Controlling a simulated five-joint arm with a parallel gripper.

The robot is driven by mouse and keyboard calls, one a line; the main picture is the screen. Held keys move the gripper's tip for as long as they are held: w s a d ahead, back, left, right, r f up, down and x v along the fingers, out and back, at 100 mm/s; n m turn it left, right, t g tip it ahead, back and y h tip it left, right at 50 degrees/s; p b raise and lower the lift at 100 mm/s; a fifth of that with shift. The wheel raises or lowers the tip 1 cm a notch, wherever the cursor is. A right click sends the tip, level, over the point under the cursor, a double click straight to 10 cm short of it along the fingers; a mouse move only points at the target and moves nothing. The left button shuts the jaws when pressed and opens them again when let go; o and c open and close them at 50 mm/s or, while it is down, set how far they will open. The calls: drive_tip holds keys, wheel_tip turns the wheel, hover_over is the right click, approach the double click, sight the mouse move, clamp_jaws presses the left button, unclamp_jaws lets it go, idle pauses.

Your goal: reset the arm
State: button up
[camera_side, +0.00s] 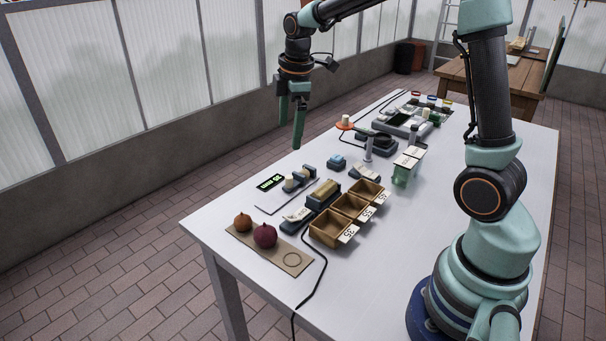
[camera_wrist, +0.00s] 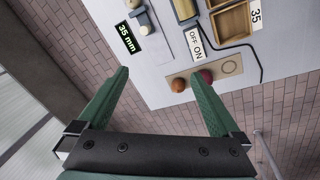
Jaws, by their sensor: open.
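My gripper (camera_side: 292,120) hangs from my raised arm above the far left edge of the white table (camera_side: 460,215) in the side view. Its green fingers point down. In the wrist view my gripper (camera_wrist: 160,98) has its two fingers spread wide with nothing between them. The fingers touch nothing that I can see. Past the fingertips the wrist view shows the tabletop and the brick floor.
An orange fruit (camera_side: 242,222) and a dark red fruit (camera_side: 265,236) rest on a brown board (camera_side: 290,262). Three wooden bins (camera_side: 328,228), a 35 mm display (camera_side: 270,182) and several devices stand along the table. The table's front right area is clear.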

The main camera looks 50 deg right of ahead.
drive_tip(key=s+a+r+m+t, duration=0.2)
drive_tip(key=s+a+m, duration=0.1)
drive_tip(key=s+m, duration=0.3)
drive_tip(key=s+a+r+m+t, duration=0.1)
drive_tip(key=s+a+m, duration=0.3)
drive_tip(key=s, duration=0.6)
drive_tip(key=shift+a+r+m+t, duration=0.15)
drive_tip(key=shift+r+m+t, duration=0.25)
drive_tip(key=shift+r+m, duration=0.5)
